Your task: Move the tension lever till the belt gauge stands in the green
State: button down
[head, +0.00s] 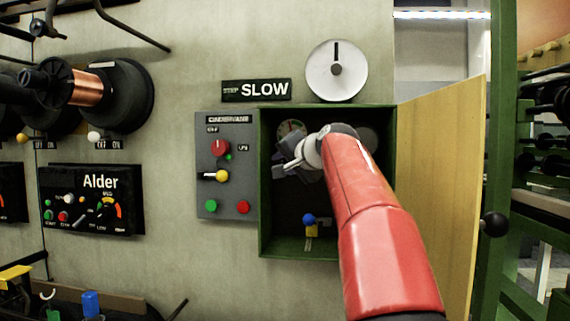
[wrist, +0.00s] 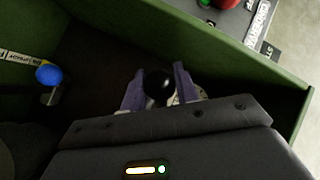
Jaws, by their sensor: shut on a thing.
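My gripper (head: 283,166) reaches into an open green cabinet (head: 262,215) on the wall. In the wrist view my gripper (wrist: 158,90) has its two fingers on either side of a black ball knob (wrist: 158,83) and is shut on it. The shaft below the knob is hidden, so how the lever stands does not show. A small round gauge (head: 290,128) with coloured marks is inside the cabinet, above my gripper and partly covered by it. Its needle is too small to read.
A blue-knobbed yellow handle (head: 309,220) is low in the cabinet; its blue knob (wrist: 48,74) shows in the wrist view. The wooden door (head: 440,190) stands open at right. A grey button panel (head: 227,185) is at left. A white dial (head: 337,85) sits above.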

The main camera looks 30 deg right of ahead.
jog(key=shift+d+r+m+t+y+b, duration=0.1)
jog(key=shift+r+m+t+y+b, duration=0.25)
jog(key=shift+r+m, duration=0.2)
jog(key=c, duration=1.1)
grip_release()
jog(key=shift+s, duration=0.1)
jog(key=s, duration=0.2)
jog(key=s+r+b, duration=0.1)
jog(key=s, duration=0.4)
jog(key=shift+s+d+r, duration=0.15)
jog(key=shift+s+d, duration=0.1)
jog(key=shift+s, duration=0.1)
